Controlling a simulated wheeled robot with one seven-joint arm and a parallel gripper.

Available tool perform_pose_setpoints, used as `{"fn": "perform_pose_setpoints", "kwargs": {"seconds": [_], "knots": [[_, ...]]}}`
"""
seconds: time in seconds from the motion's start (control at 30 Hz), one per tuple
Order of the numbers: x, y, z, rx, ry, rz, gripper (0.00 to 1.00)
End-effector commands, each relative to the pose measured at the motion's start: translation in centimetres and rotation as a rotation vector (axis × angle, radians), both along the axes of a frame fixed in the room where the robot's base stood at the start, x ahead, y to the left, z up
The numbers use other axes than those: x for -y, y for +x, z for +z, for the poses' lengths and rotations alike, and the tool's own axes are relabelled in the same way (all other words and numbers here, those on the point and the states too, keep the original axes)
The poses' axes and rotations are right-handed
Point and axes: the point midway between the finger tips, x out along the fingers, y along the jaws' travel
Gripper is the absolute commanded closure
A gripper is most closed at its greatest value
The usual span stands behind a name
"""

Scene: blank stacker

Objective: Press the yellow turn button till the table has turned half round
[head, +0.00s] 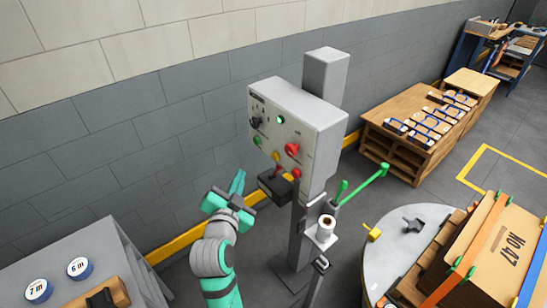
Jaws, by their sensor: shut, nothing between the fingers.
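The grey control box (318,122) is on a post in the middle of the head view. Small buttons sit on its left-facing front. A small yellow button (260,156) is low on that face, left of the red ones. My teal gripper (238,180) is shut and empty, fingers pointing up, to the lower left of the panel and apparently clear of the buttons.
A black joystick housing (276,187) with a red lever juts out below the panel. A green-handled lever (362,186) sticks out at the post's right. A grey bench (92,250) stands lower left. A wooden table (400,143) with several blue-handled blocks is behind.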

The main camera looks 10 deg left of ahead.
Motion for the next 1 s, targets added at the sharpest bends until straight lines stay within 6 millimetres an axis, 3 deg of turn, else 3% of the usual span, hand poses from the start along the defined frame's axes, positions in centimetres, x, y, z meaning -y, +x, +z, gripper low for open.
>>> {"fn": "perform_pose_setpoints", "kwargs": {"seconds": [0.17, 0.7, 1.0], "knots": [[0.6, 0.7, 0.0, 0.000, -0.001, -0.002, 1.00], [4.5, 5.7, 0.0, 0.000, -0.001, -0.002, 1.00], [5.4, 6.9, 0.0, 0.000, -0.001, 0.000, 1.00]]}}
